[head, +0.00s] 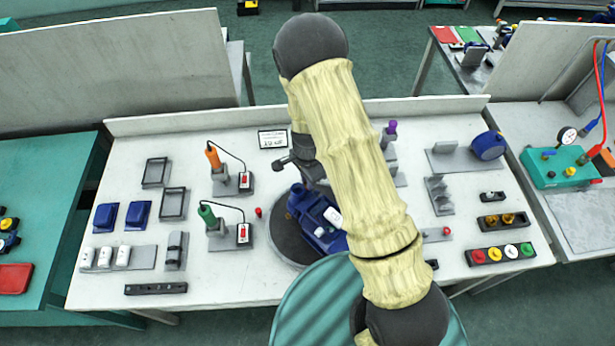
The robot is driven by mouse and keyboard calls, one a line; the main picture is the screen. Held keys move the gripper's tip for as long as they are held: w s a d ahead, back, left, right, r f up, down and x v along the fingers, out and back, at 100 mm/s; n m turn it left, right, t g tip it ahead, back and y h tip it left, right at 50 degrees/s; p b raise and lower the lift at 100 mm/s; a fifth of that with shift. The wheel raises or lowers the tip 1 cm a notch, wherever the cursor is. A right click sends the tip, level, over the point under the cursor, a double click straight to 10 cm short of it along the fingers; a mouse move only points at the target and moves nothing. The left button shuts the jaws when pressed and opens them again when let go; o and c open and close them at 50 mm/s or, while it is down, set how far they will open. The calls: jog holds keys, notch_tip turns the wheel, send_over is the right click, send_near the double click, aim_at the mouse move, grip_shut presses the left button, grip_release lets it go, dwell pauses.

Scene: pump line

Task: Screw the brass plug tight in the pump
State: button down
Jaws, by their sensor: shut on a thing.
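The blue pump (318,222) sits on a dark round turntable (284,236) at the middle of the bench. My arm crosses in front of its right part. My gripper (305,182) points down at the far end of the pump, partly covered by my forearm. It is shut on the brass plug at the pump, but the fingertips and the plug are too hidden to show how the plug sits. Two brass-coloured pieces (490,222) sit in a dark holder at the right.
Green (207,216) and orange (213,158) handled tools stand left of the turntable, each beside a red-switch box. Blue covers (106,217), dark trays and white parts lie further left. A block of coloured caps (500,254) and a blue round part (487,146) are at right.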

jog(key=shift+s+m, duration=0.1)
jog(key=shift+m, duration=0.2)
jog(key=m+p, duration=0.1)
jog(key=m, duration=0.1)
jog(key=shift+r+m, duration=0.1)
jog(key=shift+m, duration=0.6)
jog(key=c, duration=1.4)
grip_release()
jog(key=shift+c, duration=0.2)
jog(key=n, duration=0.3)
